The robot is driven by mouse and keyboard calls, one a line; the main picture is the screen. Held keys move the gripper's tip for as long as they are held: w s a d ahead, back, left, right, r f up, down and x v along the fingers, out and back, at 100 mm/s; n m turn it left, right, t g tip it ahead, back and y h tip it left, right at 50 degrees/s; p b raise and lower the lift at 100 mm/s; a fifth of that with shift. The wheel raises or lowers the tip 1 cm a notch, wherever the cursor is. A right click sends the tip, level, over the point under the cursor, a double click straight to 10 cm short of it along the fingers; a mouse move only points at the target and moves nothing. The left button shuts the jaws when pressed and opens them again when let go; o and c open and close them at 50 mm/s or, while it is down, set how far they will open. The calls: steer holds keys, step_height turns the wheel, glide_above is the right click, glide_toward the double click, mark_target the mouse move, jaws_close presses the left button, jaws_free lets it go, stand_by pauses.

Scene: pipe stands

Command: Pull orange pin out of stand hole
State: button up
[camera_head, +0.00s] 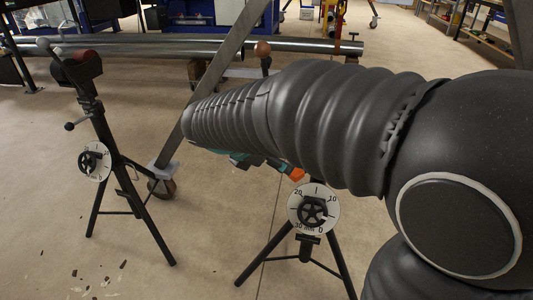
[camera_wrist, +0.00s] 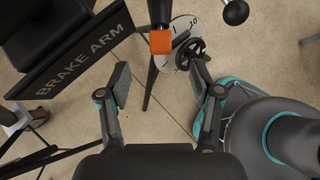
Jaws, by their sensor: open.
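The orange pin's square end (camera_wrist: 161,42) shows in the wrist view, in front of a dark post, just beyond my fingertips. A bit of orange (camera_head: 297,174) also shows in the head view, under my arm. The near stand (camera_head: 306,246) is a black tripod with a round white dial; its top is hidden behind my arm. The dial (camera_wrist: 181,30) shows behind the pin in the wrist view. My gripper (camera_wrist: 160,80) is open and empty, with its fingers apart and the pin ahead of the gap between them. In the head view my gripper is mostly hidden.
A second tripod stand (camera_head: 104,165) stands at left. Long steel pipes (camera_head: 130,47) lie across the back. A dark panel marked BRAKE ARM (camera_wrist: 72,66) is close to my left finger. A black ball knob (camera_wrist: 235,12) is at upper right. Floor between the stands is mostly clear.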

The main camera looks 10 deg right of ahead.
mark_target(293, 173)
steer(key=b+x, duration=0.1)
steer(key=x, duration=0.8)
steer(key=shift+w+d+f, duration=0.1)
steer(key=shift+d+f, duration=0.15)
steer(key=shift+f, duration=0.05)
steer(key=c, duration=1.2)
jaws_close()
steer(key=shift+s+a+p, duration=0.3)
steer(key=shift+a, duration=0.25)
steer(key=shift+s+a+p, duration=0.15)
steer(key=shift+s+a, duration=0.35)
steer(key=shift+a, duration=0.35)
steer(key=shift+s+a+p, duration=0.15)
steer(key=shift+s+a, duration=0.35)
steer(key=shift+a, duration=0.3)
steer(key=shift+s+a+p, duration=0.15)
steer(key=shift+s+a, duration=0.3)
steer(key=shift+a, duration=0.4)
